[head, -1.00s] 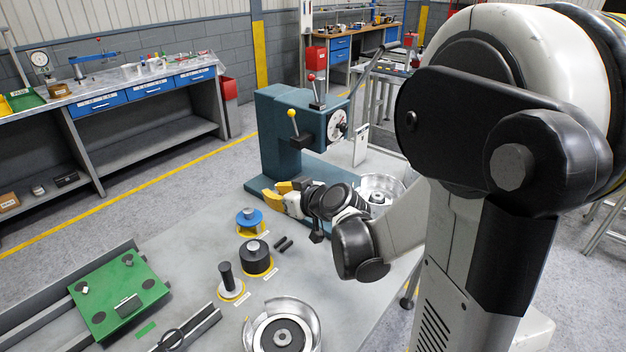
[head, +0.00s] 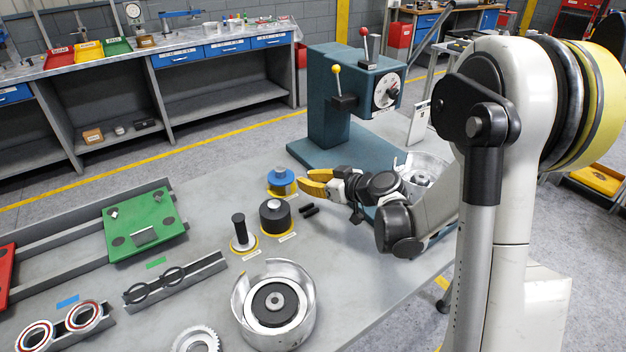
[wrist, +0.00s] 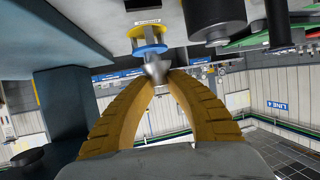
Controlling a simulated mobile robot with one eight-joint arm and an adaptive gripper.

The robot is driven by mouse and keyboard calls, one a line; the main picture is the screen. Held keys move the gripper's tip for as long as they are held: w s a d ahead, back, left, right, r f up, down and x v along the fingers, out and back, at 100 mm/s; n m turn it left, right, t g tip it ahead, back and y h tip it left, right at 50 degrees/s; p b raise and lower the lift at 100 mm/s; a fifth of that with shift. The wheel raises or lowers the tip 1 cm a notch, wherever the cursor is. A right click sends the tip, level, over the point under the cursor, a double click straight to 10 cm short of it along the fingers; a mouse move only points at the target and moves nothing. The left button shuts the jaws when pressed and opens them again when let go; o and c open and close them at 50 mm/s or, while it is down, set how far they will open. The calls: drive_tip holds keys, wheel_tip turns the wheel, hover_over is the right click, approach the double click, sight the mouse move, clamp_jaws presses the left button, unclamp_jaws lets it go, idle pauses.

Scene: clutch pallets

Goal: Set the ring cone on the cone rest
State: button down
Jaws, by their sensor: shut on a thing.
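In the wrist view my gripper (wrist: 158,74) has its yellow fingers closed at the tips on a small grey metal piece, the ring cone (wrist: 157,67). The cone shows against a blue disc (wrist: 149,50) above a yellow ring base, the cone rest (wrist: 138,31), which carries a label. The wrist picture is upside down, with the table at its top. In the head view my gripper (head: 303,183) is right beside the blue piece (head: 281,178) on its yellow base. The fingers hide most of the cone; I cannot tell whether it is fully seated.
A black cylinder (head: 275,215) and a black-handled tool (head: 240,230) stand on nearby yellow-ringed rests. A blue-green press (head: 345,100) stands behind my gripper.

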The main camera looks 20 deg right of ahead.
drive_tip(key=shift+f+b, duration=2.7)
drive_tip(key=shift+f, duration=0.85)
drive_tip(key=shift+f, duration=0.2)
drive_tip(key=c, duration=1.3)
unclamp_jaws()
drive_tip(key=shift+r, duration=0.1)
drive_tip(key=shift+r+p, duration=3.2)
drive_tip(key=shift+r, duration=1.2)
